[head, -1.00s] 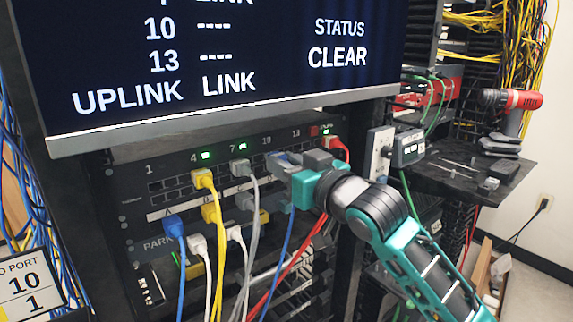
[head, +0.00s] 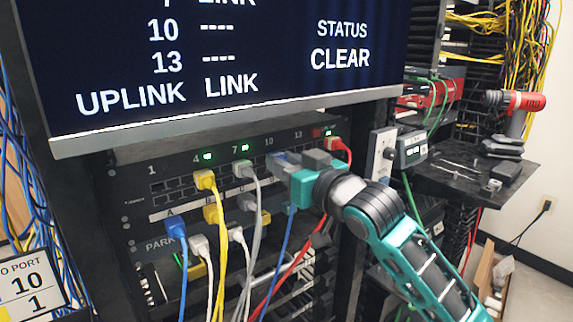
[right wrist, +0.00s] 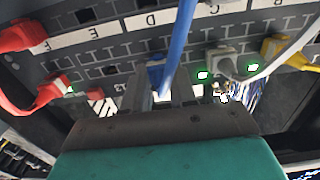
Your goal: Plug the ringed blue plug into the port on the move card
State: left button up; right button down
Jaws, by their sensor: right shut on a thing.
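My right gripper (head: 284,162) is at the upper port row of the switch panel (head: 140,172), right of the grey plug at port 7. In the right wrist view its fingers (right wrist: 166,92) are shut on a blue plug (right wrist: 156,74), whose blue cable (head: 288,232) hangs down in the head view. The plug is at the port row near number 10; the fingers hide whether it is fully seated. No ring can be made out on it. The move card (head: 34,286) at the lower left reads port 10, with a 1 below. My left gripper is not in view.
Yellow (head: 205,180) and grey (head: 243,169) plugs sit left of my gripper, with green lights above. A red plug (head: 338,144) sits close on the right. Another blue plug (head: 175,229) is at A. Several cables hang below. The screen (head: 220,60) overhangs the panel and shows 10 with dashes.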

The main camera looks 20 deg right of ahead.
jog(key=shift+w+r, duration=0.1)
jog(key=shift+w, duration=0.05)
dwell(0.8)
jog(key=c, duration=0.8)
grip_release()
jog(key=shift+a, duration=0.1)
jog(key=v, duration=0.8)
